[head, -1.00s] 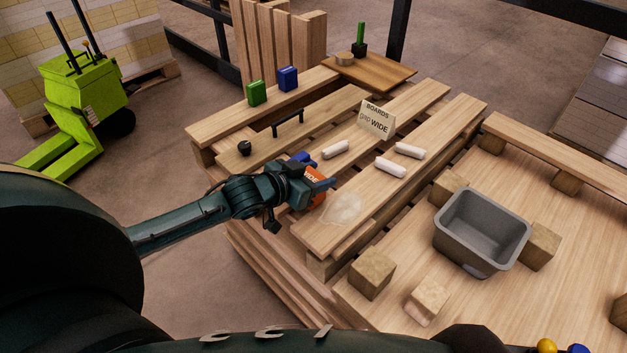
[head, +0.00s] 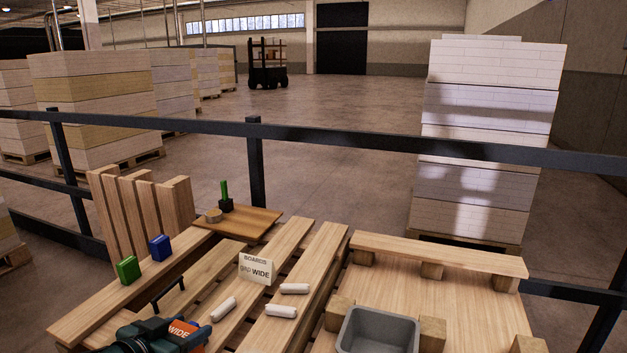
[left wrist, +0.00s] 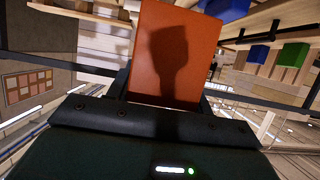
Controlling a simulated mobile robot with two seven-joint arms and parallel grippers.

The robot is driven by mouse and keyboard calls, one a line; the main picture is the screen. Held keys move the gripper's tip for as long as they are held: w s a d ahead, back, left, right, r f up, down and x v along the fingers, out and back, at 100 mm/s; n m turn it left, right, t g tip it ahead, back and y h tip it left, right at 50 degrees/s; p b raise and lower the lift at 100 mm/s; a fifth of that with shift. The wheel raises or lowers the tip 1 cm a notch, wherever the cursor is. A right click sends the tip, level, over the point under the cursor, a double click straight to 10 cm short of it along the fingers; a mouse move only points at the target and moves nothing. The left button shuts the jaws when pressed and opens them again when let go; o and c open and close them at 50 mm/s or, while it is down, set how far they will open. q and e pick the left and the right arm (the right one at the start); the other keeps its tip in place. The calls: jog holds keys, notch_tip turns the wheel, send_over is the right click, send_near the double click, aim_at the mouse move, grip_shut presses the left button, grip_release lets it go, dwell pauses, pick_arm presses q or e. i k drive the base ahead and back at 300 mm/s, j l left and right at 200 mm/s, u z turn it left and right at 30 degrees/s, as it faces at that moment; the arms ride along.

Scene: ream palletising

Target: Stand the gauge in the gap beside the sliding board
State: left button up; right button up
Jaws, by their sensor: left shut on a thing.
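The gauge is an orange block marked WIDE (head: 185,328), low in the head view; its orange face (left wrist: 165,60) fills the upper middle of the left wrist view. My left gripper (head: 178,341) is shut on it and holds it near the front of the slatted pallet top. The board with a black bar handle (head: 168,294), which looks like the sliding board, lies beyond the gripper. Dark gaps show between the boards. The gauge's lower end is cut off in the head view. My right gripper is not in view.
A card reading "BOARDS gap WIDE" (head: 256,269) stands on the boards, with white rolls (head: 281,311) near it. Green (head: 128,270) and blue (head: 160,248) blocks stand on the left board. A grey bin (head: 378,333) and wooden blocks are at right. A black railing runs behind.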

aim_at(123, 319)
jog(key=k+j, duration=0.2)
jog(key=k, duration=0.2)
jog(key=k+j, duration=0.2)
jog(key=k, duration=0.2)
